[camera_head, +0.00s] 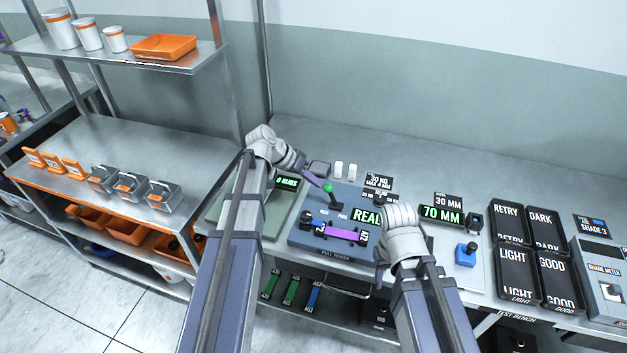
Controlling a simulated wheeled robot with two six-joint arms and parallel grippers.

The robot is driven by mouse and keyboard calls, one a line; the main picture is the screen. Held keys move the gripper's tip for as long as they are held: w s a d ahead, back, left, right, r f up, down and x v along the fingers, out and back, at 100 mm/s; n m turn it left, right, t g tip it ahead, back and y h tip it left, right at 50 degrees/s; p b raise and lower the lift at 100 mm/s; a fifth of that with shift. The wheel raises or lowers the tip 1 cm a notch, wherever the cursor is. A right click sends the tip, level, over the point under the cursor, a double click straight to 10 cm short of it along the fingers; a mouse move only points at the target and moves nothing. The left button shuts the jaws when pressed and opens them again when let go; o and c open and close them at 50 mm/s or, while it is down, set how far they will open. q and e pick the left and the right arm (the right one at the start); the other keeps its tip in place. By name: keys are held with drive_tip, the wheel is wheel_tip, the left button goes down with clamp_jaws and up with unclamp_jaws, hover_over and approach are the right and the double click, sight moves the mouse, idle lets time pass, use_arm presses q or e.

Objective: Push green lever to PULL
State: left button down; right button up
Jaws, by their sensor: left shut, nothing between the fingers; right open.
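The green lever (328,188) stands on the grey-blue pull tester (300,241), its round knob up and its stem tilted slightly. Two small labels are at its base; the right one reads PULL. My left gripper (318,181) is shut and empty, its tip just left of the green knob; I cannot tell whether they touch. A purple webbing strip (341,234) lies across the front of the tester. My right gripper (381,274) is low at the tester's right front, its fingers mostly hidden by its own wrist. The lit READY display is partly covered by that wrist.
A green-lit scale (286,183) stands left of the tester. Signs and a 70 MM display (442,215) are behind and right. A blue-knobbed device (466,254), black sorting trays (517,283) and a shade meter (603,285) fill the right side.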

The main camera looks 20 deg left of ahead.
sight(328, 185)
use_arm(q)
drive_tip(key=d+r+y+p, duration=0.1)
drive_tip(key=d+y+p, duration=0.1)
drive_tip(key=d+r+y+p, duration=0.1)
drive_tip(key=d+y+p, duration=0.1)
drive_tip(key=p, duration=0.1)
drive_tip(key=shift+s+r+m, duration=0.15)
drive_tip(key=shift+r+m, duration=0.05)
drive_tip(key=shift+m, duration=0.2)
drive_tip(key=shift+d+y, duration=0.65)
drive_tip(key=shift+y, duration=0.05)
drive_tip(key=shift+d+y+p, duration=0.3)
drive_tip(key=shift+d+y, duration=0.55)
drive_tip(key=shift+y, duration=0.05)
drive_tip(key=shift+d, duration=0.6)
drive_tip(key=shift+d, duration=0.15)
